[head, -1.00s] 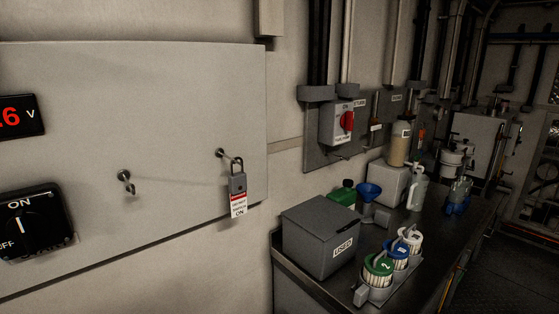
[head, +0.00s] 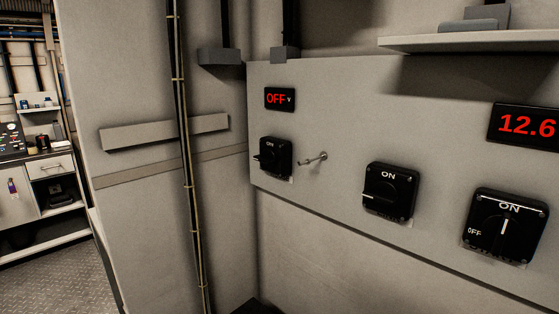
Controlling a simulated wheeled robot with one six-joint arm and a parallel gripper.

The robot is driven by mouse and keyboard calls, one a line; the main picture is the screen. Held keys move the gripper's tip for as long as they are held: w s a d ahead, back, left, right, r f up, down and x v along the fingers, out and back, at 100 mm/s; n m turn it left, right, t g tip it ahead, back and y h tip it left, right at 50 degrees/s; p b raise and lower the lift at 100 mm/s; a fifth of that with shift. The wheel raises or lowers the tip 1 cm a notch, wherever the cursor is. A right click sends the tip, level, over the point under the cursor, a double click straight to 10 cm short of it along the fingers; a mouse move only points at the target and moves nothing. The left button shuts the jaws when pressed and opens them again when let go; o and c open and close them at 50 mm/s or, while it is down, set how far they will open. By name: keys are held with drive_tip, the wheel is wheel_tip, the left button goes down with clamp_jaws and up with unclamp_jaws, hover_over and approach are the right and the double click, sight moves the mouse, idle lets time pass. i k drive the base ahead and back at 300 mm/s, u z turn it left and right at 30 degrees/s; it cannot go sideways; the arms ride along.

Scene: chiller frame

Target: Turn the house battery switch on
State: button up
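Three black rotary switches are on a pale wall panel (head: 340,120); no label I can read tells which is the house battery switch. My gripper is not in view.
A bare metal peg (head: 313,159) sticks out just right of the left switch. A shelf (head: 470,42) juts out above the panel. A cable run (head: 186,150) and a ledge (head: 160,132) are on the wall at left. Open floor (head: 50,280) shows at far left.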

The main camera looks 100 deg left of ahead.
sight(268, 156)
drive_tip(key=u, duration=0.3)
drive_tip(key=k, duration=0.35)
drive_tip(key=u, duration=2.8)
drive_tip(key=k, duration=0.3)
drive_tip(key=u, duration=1.15)
drive_tip(key=k, duration=1.05)
drive_tip(key=u, duration=0.8)
drive_tip(key=i, duration=0.9)
drive_tip(key=z, duration=0.7)
drive_tip(key=i, duration=0.85)
drive_tip(key=z, duration=1.4)
drive_tip(key=i, duration=0.35)
drive_tip(key=z, duration=0.35)
